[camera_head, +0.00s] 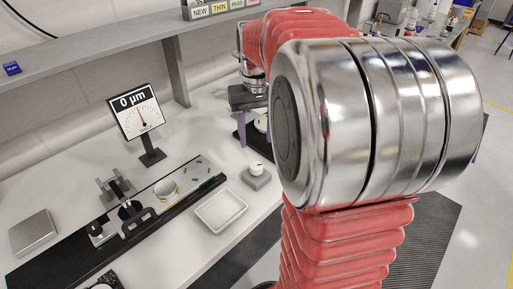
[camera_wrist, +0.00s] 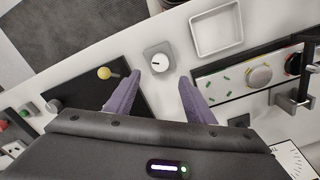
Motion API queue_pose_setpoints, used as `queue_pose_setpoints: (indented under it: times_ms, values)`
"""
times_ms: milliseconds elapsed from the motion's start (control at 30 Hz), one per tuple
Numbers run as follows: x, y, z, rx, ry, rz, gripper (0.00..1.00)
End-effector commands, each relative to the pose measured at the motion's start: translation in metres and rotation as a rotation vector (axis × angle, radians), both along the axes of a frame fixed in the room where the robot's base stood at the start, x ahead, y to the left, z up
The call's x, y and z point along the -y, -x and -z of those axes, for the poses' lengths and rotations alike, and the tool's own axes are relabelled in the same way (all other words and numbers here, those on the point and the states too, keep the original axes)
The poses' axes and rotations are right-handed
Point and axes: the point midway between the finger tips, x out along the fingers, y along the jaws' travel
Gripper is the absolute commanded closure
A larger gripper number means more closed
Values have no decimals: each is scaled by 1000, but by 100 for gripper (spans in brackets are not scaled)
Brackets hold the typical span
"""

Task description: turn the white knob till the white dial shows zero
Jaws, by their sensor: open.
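The white knob (camera_wrist: 157,63) sits on a small grey block, with a dark mark on its top. It also shows in the head view (camera_head: 257,168). My gripper (camera_wrist: 160,76) is open, its two purple fingers spread to either side of the knob in the wrist view. I cannot tell the height gap, and no contact shows. The white dial (camera_head: 140,117) stands on a black post and reads "0 µm", with its needle near upright. Part of its face shows at the lower right of the wrist view (camera_wrist: 292,160).
A white empty tray (camera_head: 220,210) lies near the knob. A black rail fixture (camera_head: 60,255) with clamps and a round part runs along the bench. A grey plate (camera_head: 34,232) lies at the left. A yellow-topped lever (camera_wrist: 104,73) stands on a black base beside my left-hand finger.

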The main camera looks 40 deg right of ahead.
Motion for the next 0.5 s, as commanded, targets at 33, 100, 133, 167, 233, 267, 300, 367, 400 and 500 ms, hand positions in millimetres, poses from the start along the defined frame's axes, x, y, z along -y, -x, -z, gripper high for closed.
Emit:
queue_pose_setpoints:
  times_ms: [33,100,133,167,233,267,300,367,400,500]
  values:
    - [0,0,-9,3,1,0,51]
    - [0,-1,-18,3,1,0,51]
    - [0,-1,-22,2,1,0,51]
    - [0,0,-25,1,0,0,51]
    - [0,0,-30,2,1,0,51]
    - [0,0,-32,1,0,0,51]
    - [0,0,-33,0,0,0,51]
    - [0,0,-34,-1,0,0,51]
    - [0,0,-34,-1,0,0,51]
    - [0,0,-34,-1,0,0,51]
